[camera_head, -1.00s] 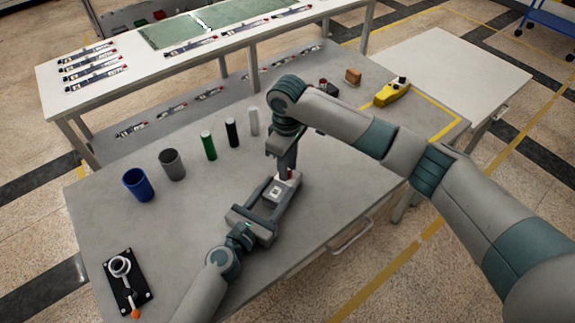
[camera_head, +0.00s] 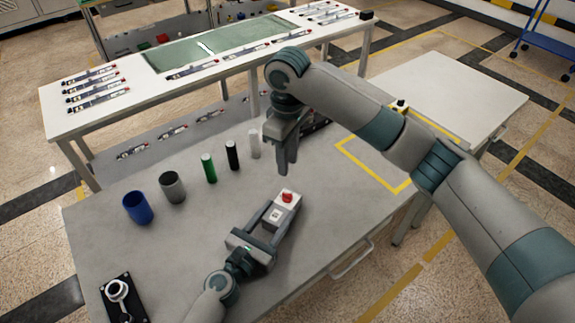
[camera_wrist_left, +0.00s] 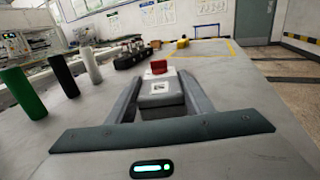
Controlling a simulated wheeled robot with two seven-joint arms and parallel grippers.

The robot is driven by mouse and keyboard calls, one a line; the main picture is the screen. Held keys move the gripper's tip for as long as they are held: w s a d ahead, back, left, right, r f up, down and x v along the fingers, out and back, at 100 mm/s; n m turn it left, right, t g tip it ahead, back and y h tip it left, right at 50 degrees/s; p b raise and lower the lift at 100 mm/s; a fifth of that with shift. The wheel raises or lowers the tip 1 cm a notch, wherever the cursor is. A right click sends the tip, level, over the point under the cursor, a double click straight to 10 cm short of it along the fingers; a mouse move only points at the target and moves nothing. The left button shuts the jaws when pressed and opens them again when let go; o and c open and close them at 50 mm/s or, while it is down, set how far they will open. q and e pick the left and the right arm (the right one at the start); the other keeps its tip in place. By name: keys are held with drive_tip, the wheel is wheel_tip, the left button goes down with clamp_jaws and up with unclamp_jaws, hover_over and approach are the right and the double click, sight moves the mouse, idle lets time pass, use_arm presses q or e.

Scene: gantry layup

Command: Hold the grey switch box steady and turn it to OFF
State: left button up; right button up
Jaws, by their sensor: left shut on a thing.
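The grey switch box (camera_head: 276,213) with a red knob (camera_head: 287,197) on top sits on the grey table, between the two long fingers of my left gripper (camera_head: 281,212). In the left wrist view the box (camera_wrist_left: 160,100) shows its pale top with a small dark-and-white label, and the red knob (camera_wrist_left: 159,67) stands at its far end. My left gripper is shut on the box. My right gripper (camera_head: 287,170) hangs above and behind the knob, fingers down, apart from it and empty. Its finger gap is not clear. The knob's exact setting is too small to read.
Left of the box stand a blue cup (camera_head: 137,207), a grey cup (camera_head: 172,187) and green (camera_head: 208,168), black (camera_head: 232,155) and white (camera_head: 254,144) cylinders. A black plate with a ring (camera_head: 120,295) lies front left.

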idle(0.3)
use_arm(q)
drive_tip(key=o, duration=1.3)
drive_tip(key=shift+s, duration=0.1)
drive_tip(key=v, duration=1.2)
drive_tip(key=shift+f, duration=0.1)
